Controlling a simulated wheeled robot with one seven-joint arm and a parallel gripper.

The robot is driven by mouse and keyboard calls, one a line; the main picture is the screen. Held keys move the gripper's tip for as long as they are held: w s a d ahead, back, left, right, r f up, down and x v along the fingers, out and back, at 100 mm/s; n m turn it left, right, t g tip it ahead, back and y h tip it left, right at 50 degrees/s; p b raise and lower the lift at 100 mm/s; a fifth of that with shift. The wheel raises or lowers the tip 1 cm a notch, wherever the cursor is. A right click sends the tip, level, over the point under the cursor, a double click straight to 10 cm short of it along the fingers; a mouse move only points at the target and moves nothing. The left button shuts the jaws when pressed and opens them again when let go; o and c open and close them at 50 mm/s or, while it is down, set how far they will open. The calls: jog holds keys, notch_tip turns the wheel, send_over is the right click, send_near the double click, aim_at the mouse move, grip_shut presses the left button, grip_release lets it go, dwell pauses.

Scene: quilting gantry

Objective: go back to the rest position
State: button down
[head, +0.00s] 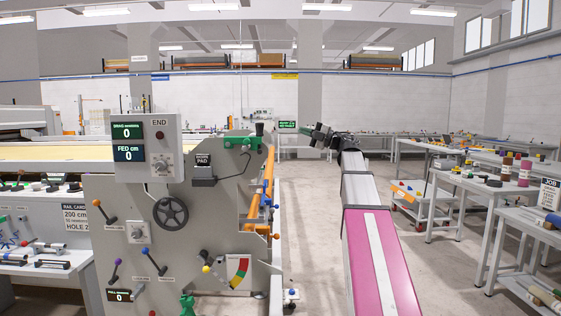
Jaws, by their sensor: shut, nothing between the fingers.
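My gripper (314,130) is small and dark, at the far end of my outstretched arm, just right of the picture's middle. It points up and to the left, over the aisle and apart from the machine. It is shut, and I see nothing held in it. The grey quilting machine's end panel (120,215) stands to the left, with levers, a black handwheel (171,212) and a display box (150,147) reading 0 on both lines.
Grey worktables (455,180) with jars, spools and tools line the right side. A low cart (405,190) stands at the aisle's right edge. The concrete floor (315,240) between machine and my arm is clear. A white wall (380,105) closes the back.

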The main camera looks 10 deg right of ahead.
jog(key=w+d+f+m+t+h, duration=0.2)
jog(key=w+f+m+t+h, duration=0.1)
jog(key=f+m+t+h, duration=0.6)
jog(key=w+d+f+m+t+h, duration=0.2)
jog(key=w+f+m+t+h, duration=0.2)
jog(key=f+m+h, duration=0.5)
jog(key=s+d+f+m+g+h, duration=0.1)
jog(key=s+f+m+g+h, duration=0.3)
jog(key=f, duration=0.7)
jog(key=f+m+g+h, duration=0.1)
jog(key=f+m+g, duration=0.2)
jog(key=f+m, duration=0.5)
jog(key=s+a+f+g+y, duration=0.1)
jog(key=s+a+f+g, duration=0.2)
jog(key=s+f, duration=0.6)
jog(key=s+a+f+g+y, duration=0.1)
jog(key=s+a+f+g, duration=0.3)
jog(key=s+f+g, duration=0.3)
jog(key=s+a+f+g+y, duration=0.1)
jog(key=s+a+f+g, duration=0.2)
jog(key=s+f, duration=0.8)
notch_tip(320, 180, down, 4)
jog(key=shift+s+a+r+g+y, duration=0.15)
jog(key=shift+s+a+g+y, duration=0.2)
jog(key=shift+g, duration=0.65)
